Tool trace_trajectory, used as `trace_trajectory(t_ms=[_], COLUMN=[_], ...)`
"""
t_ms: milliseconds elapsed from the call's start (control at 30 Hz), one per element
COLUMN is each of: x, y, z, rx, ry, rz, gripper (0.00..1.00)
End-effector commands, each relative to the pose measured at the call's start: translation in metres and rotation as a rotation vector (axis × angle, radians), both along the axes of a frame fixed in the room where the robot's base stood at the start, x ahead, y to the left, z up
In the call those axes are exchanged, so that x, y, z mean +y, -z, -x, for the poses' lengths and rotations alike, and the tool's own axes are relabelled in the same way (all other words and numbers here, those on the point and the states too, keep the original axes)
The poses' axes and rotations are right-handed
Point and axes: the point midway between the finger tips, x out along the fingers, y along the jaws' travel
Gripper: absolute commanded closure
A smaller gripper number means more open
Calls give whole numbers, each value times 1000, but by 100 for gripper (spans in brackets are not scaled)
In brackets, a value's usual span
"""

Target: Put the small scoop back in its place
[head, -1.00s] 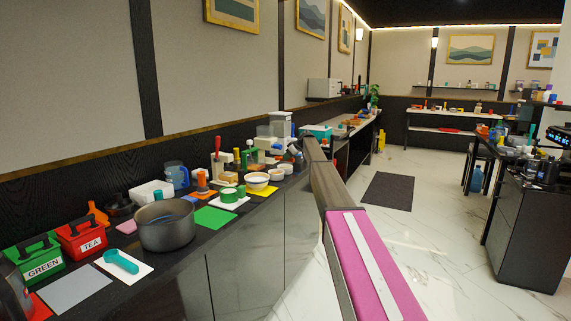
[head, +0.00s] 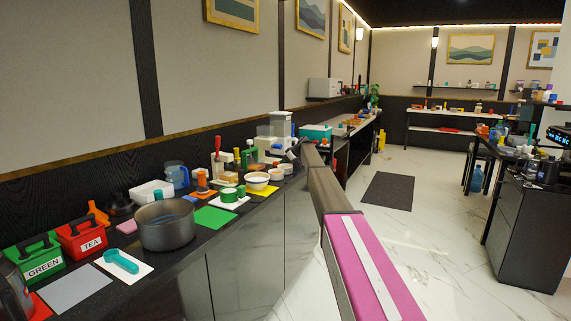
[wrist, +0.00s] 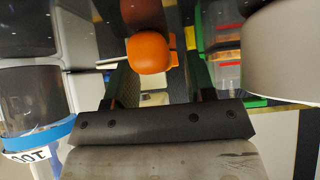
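A teal scoop (head: 121,262) lies on a white mat (head: 142,271) at the near left of the counter in the head view. It is the only scoop I can make out, and I cannot tell whether it is the small one. My gripper (head: 294,153) is at the far end of this counter, well away from that scoop. In the wrist view my gripper (wrist: 160,84) has its two fingers apart. An orange rounded object (wrist: 148,53) shows between them without visibly touching either; I cannot tell what it is.
A grey pot (head: 166,226), a red TEA box (head: 82,239) and a green GREEN box (head: 40,264) crowd the near counter. A green mat (head: 215,217) and grey mat (head: 76,288) are bare. A blue-banded container (wrist: 38,115) and a pale cylinder (wrist: 283,55) flank my gripper.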

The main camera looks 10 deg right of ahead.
Motion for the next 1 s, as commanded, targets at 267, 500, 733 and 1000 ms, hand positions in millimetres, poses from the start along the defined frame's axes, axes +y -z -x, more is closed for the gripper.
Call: trace_trajectory(t_ms=[267,500,733,1000], x=[0,-14,-41,-67], y=[-3,-19,-51,-83], z=[0,10,28,45], rx=[0,-2,-2,-1], ry=[0,1,1,1], rz=[0,0,0,0], gripper=[50,50,50,50])
